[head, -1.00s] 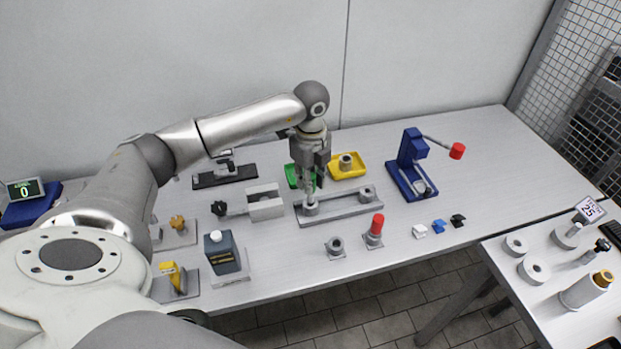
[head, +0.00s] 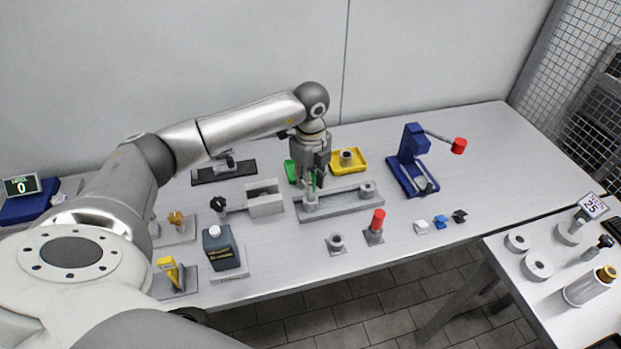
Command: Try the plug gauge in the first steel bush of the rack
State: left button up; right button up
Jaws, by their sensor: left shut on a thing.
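My left gripper (head: 314,184) points down over the left end of the grey rack (head: 338,204). It is shut on the plug gauge (head: 314,180), of which a little green shows between the fingers. The first steel bush (head: 311,202) is at the rack's left end, right under the gripper. The gauge's lower end is at this bush, but I cannot tell how far it is inside. Another steel bush (head: 367,188) stands at the rack's right end. My right gripper is not in view.
A green tray (head: 291,172) and a yellow tray (head: 348,162) with a bush lie behind the rack. A grey block fixture (head: 264,199) stands left of it. A red-topped piece (head: 378,222) and a bush (head: 336,243) stand in front. A blue press (head: 411,160) is to the right.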

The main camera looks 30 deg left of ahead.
pick_arm(q)
jog(key=shift+f+b, duration=0.55)
jog(key=shift+f, duration=0.3)
jog(key=shift+r, duration=0.25)
dwell(0.7)
jog(key=shift+r+p, duration=1.5)
jog(key=shift+r, duration=0.3)
jog(key=shift+r+p, duration=1.75)
jog(key=shift+r, duration=0.75)
